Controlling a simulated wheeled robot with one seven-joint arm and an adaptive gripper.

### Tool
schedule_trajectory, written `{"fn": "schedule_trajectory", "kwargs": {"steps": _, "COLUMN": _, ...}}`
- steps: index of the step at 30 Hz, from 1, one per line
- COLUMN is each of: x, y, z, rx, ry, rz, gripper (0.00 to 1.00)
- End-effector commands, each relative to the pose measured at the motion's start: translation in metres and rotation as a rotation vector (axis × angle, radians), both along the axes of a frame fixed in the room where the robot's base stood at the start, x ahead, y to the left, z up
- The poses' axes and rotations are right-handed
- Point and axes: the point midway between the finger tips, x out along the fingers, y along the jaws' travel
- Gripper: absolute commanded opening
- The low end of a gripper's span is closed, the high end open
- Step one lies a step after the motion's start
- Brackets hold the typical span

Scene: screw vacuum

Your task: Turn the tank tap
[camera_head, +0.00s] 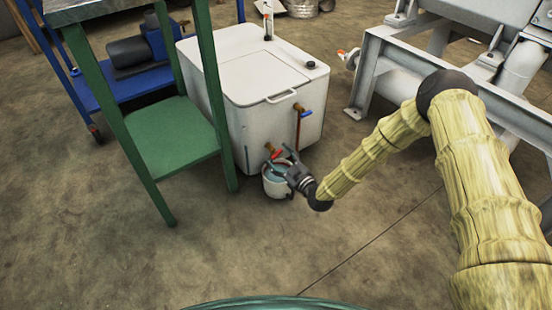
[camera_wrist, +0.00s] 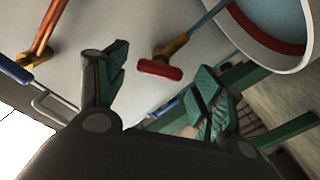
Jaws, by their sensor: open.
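The white tank (camera_head: 267,82) stands at the back centre. Its lower brass tap has a red handle (camera_head: 277,154), low on the front wall; in the wrist view the red handle (camera_wrist: 160,70) shows ahead of the fingers, between their tips. My gripper (camera_head: 284,160) is open and empty close to this tap; its two spread fingers also show in the wrist view (camera_wrist: 155,76). I see no clear contact with the handle. A second, higher tap has a blue handle (camera_head: 306,114), which shows at the left edge of the wrist view (camera_wrist: 14,70).
A white bucket (camera_head: 273,191) stands on the floor under the lower tap, close below my gripper. A green stand (camera_head: 158,138) is left of the tank. A grey metal frame (camera_head: 377,72) stands to the right. The floor in front is clear.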

Motion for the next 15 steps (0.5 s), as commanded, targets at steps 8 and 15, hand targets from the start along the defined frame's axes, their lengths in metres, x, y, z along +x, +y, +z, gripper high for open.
{"fn": "schedule_trajectory", "kwargs": {"steps": 8, "x": 0.018, "y": 0.013, "z": -0.001, "rx": 0.001, "ry": -0.001, "rz": 0.0, "gripper": 0.68}}
{"fn": "schedule_trajectory", "kwargs": {"steps": 15, "x": 0.019, "y": 0.014, "z": 0.0, "rx": 0.0, "ry": 0.0, "rz": 0.0, "gripper": 0.68}}
